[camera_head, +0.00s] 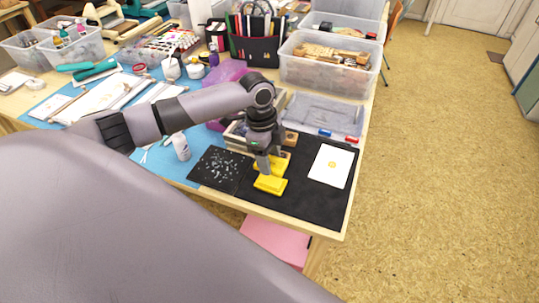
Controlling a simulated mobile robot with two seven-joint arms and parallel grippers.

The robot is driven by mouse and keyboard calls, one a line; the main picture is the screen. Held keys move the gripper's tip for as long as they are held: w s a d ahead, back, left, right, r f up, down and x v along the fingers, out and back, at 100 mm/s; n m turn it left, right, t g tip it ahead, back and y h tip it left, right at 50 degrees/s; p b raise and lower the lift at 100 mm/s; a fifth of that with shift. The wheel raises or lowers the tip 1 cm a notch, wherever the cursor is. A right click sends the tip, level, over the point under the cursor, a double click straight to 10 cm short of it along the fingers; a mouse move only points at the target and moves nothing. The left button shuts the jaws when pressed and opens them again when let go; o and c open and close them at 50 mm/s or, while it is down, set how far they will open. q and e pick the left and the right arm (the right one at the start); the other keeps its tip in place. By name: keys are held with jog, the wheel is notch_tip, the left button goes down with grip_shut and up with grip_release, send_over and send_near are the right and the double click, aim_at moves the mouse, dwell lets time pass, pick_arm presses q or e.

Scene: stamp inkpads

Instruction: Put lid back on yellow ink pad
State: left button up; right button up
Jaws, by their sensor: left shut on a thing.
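My left gripper (267,167) points down over the black mat at the right part of the table. It is shut on a yellow piece, which appears to be the lid (282,161), and its fingers partly hide this piece. The yellow ink pad (270,185) lies on the mat just in front of the fingers. The two yellow pieces are very close together in the picture; I cannot tell whether they touch. My right gripper is not in view.
A white card with a yellow mark (331,166) lies right of the pad on the black mat (312,206). A speckled black sheet (219,169) and a white bottle (181,147) are to the left.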

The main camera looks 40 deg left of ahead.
aim_at(271, 181)
pick_arm(q)
jog(key=shift+f+b, duration=0.9)
jog(key=shift+f, duration=1.9)
jog(key=shift+p, duration=0.7)
jog(key=shift+f, duration=0.55)
dwell(0.9)
jog(key=o, duration=1.4)
